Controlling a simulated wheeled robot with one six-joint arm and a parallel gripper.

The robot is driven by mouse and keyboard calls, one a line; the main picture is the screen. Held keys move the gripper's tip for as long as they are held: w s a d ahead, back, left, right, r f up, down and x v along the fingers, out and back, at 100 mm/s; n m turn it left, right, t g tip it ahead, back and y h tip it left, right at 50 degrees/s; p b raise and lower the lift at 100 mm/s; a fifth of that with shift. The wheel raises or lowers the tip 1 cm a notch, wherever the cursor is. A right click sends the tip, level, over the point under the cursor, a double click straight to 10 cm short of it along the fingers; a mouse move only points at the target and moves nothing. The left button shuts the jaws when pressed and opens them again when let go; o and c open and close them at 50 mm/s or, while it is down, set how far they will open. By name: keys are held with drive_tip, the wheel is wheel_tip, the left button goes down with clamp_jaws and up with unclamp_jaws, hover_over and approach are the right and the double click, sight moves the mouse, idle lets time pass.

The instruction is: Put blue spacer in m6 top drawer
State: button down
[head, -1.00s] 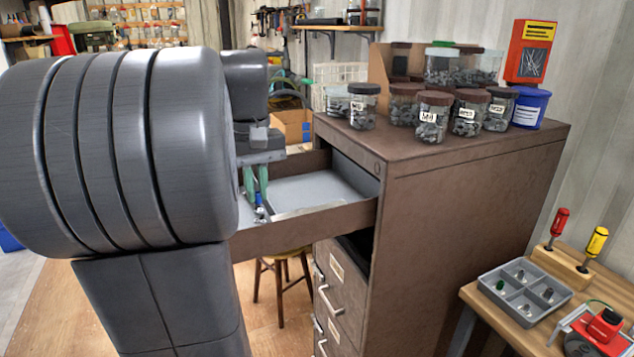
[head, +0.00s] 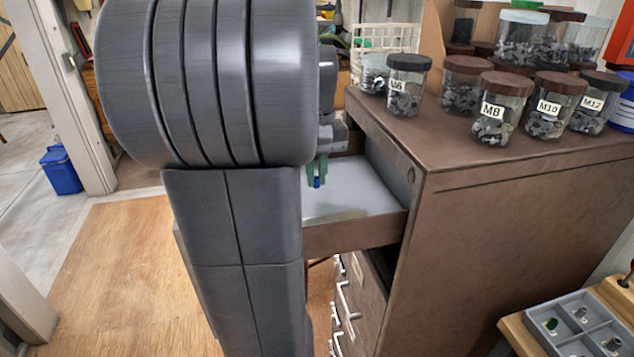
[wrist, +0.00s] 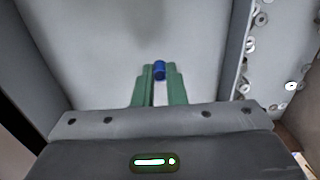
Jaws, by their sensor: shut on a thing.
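The blue spacer (wrist: 160,70) is a small blue cylinder between the green fingertips of my gripper (wrist: 159,84) in the wrist view. My gripper (head: 317,178) is shut on it, and the spacer (head: 317,183) shows as a blue speck at the fingertips in the head view. The open top drawer (head: 350,233) of the brown cabinet (head: 480,220) lies below, with a pale grey floor. My fingers are over or inside the drawer; the exact height above its floor cannot be told. My arm hides the drawer's left part in the head view.
Several labelled jars stand on the cabinet, including M6 (head: 405,88), M8 (head: 497,108) and M10 (head: 549,113). Washers (wrist: 260,18) lie beyond a divider at the right in the wrist view. A grey compartment tray (head: 540,314) sits at the lower right. A blue bin (head: 62,170) stands far left.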

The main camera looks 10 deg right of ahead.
sight(316, 198)
drive_tip(key=shift+f, duration=1.35)
drive_tip(key=shift+f, duration=0.1)
drive_tip(key=shift+f, duration=0.15)
drive_tip(key=c, duration=1.5)
unclamp_jaws()
wheel_tip(316, 198, up, 12)
drive_tip(key=shift+r, duration=0.25)
